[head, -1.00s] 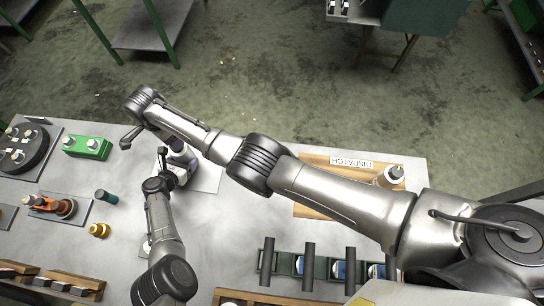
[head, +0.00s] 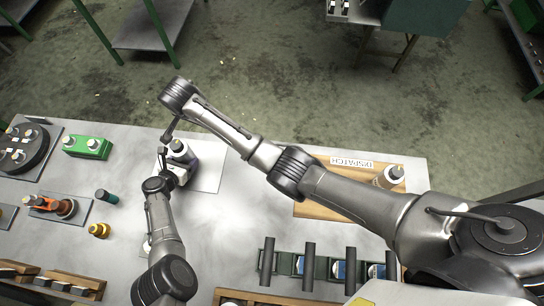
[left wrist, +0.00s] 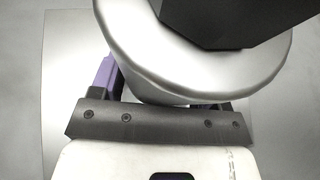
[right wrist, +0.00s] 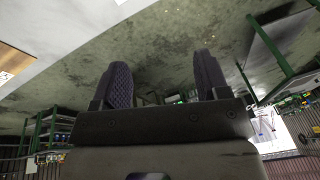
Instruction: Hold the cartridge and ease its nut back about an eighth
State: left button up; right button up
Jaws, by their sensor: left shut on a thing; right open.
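The cartridge (head: 185,156), dark-topped over a pale body, stands at the back middle of the bench in the head view. My left gripper (head: 176,171) is shut on it from the front. In the left wrist view a rounded silvery body (left wrist: 170,75) fills the space beyond my gripper, with a dark block above it; one purple finger pad shows at left. The nut cannot be picked out clearly. My right gripper (head: 168,132) is just behind and left of the cartridge top, apart from it. In the right wrist view it (right wrist: 163,85) is open and empty.
A white sheet (head: 208,178) lies under the cartridge. A green block (head: 87,147), a round dark fixture (head: 20,148) and an orange-and-black tool (head: 52,204) sit left. A wooden dispatch board (head: 312,207) holds a bottle (head: 388,177) at right. Racks line the front.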

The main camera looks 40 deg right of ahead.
jog(key=s+d+f+n+t+h, duration=0.2)
jog(key=s+d+f+n+t, duration=0.25)
jog(key=s+d+n, duration=0.5)
jog(key=s+f+n+t+y, duration=0.1)
jog(key=s+n, duration=0.7)
jog(key=s, duration=0.8)
jog(key=shift+s+f+y, duration=0.15)
jog(key=shift+s+y, duration=0.05)
jog(key=shift+y, duration=0.6)
jog(key=shift+a+t, duration=0.1)
jog(key=shift+t, duration=0.15)
